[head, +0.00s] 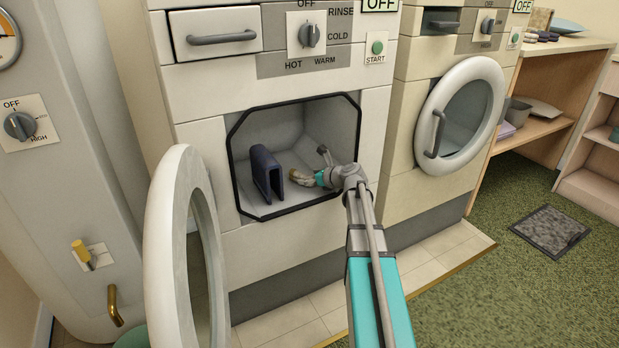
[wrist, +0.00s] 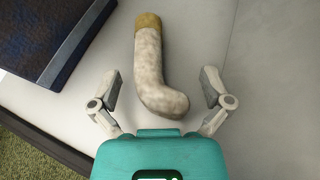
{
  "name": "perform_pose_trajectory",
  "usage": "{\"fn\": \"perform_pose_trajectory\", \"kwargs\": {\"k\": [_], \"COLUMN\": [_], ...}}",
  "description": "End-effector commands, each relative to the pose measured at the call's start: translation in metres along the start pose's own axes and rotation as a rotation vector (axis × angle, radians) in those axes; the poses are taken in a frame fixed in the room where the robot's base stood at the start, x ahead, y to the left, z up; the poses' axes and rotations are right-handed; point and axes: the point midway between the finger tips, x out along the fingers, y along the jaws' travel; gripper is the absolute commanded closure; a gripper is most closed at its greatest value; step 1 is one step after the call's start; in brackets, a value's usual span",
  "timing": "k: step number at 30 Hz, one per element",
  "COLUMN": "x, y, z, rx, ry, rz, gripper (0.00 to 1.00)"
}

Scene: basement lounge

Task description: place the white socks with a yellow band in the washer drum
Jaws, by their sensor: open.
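The white sock item with a yellow band (wrist: 155,65) lies on the pale floor of the washer drum in the wrist view, its band end pointing away from me. In the head view it shows small (head: 304,180), partly hidden by my gripper. My gripper (head: 318,168) reaches into the drum opening (head: 310,115). In the wrist view my gripper (wrist: 160,80) is open, with one finger on either side of the sock's foot end, apart from it. The washer's round door (head: 170,240) hangs open on the left.
A dark navy folded item (head: 265,172) stands in the drum left of the sock; it also shows in the wrist view (wrist: 50,35). The black-edged opening surrounds my arm. A second washer with a shut round door (head: 462,115) stands to the right.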

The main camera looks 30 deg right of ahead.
Motion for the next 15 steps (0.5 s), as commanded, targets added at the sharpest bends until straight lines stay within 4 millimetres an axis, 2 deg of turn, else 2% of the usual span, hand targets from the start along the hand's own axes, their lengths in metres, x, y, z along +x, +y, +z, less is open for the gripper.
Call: {"fn": "perform_pose_trajectory", "kwargs": {"k": [13,15], "x": [-0.0011,-0.0069], "y": [0.0005,0.001], "z": [0.0036,0.0035], "rx": [0.0,0.0], "ry": [0.0,0.0], "rz": [0.001,0.0], "gripper": [0.0,0.0]}}
